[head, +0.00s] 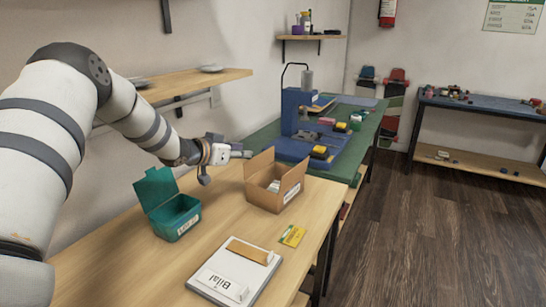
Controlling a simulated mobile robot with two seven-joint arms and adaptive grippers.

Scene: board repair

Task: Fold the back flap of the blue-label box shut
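The brown cardboard box (288,196) stands open on the wooden table, with a small pale label on its front side. One flap stands up at its back left, and the top is uncovered. A small whitish item (273,186) shows inside. The label's colour is too small to make out. My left gripper (226,167) is above the table, just left of and behind the box, apart from it. Its fingers are spread, one pointing right toward the raised flap and one hanging down, with nothing between them. My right gripper is not in view.
A teal box (177,218) with its lid up stands left of the cardboard box. A yellow card (292,236) and a white board (234,272) lie in front. A green bench (355,150) with a blue press (297,118) is behind.

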